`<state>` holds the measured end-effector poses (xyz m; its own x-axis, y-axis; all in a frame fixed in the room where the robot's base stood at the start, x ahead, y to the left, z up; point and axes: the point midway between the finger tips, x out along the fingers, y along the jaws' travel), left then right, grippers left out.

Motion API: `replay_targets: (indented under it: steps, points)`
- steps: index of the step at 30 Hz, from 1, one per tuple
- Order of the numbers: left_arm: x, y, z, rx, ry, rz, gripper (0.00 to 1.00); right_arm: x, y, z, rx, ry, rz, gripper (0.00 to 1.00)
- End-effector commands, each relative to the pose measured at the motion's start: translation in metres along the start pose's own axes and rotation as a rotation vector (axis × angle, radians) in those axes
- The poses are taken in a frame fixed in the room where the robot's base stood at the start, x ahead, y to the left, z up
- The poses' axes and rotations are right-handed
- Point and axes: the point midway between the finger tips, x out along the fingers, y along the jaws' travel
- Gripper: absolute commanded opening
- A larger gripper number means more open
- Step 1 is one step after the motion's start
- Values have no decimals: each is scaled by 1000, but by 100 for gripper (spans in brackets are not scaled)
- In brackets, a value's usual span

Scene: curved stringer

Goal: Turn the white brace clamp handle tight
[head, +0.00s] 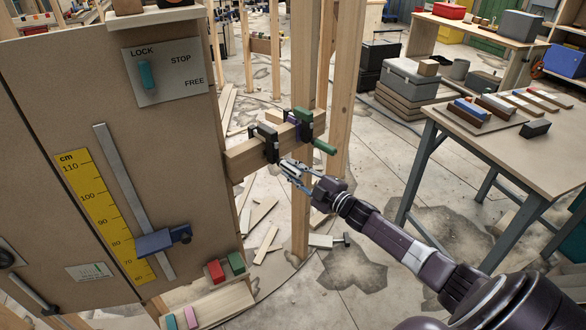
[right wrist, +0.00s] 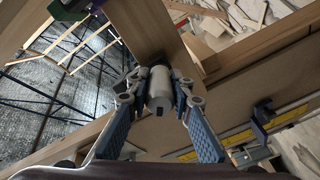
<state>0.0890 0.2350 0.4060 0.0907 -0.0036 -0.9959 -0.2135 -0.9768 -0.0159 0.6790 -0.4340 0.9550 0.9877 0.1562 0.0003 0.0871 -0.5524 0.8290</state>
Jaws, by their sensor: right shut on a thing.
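The white brace clamp handle (right wrist: 158,90) is a pale grey-white cylinder in the right wrist view. My right gripper (right wrist: 157,78) has a finger on each side of it and is shut on it. In the head view my right gripper (head: 288,170) is just below and right of a dark clamp (head: 268,138) on the wooden brace (head: 240,160). There the handle is mostly hidden by the fingers. How far the handle is turned cannot be told. My left gripper is not in view.
A purple and green clamp (head: 300,122) with a green handle (head: 323,147) sits close by on the brace. A panel (head: 60,80) with a lock switch (head: 146,74) and yellow scale (head: 105,215) stands at left. A workbench (head: 500,140) is at right.

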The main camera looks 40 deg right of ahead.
Motion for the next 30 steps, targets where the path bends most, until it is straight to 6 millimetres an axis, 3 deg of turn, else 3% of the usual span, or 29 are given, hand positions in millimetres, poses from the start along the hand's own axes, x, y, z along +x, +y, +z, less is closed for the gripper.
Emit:
replay_targets:
  steps: [18,30]
  points:
    - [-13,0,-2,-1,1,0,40,0,-2,0,583,-3,-1,0]
    - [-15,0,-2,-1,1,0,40,0,-3,0,875,-3,-1,0]
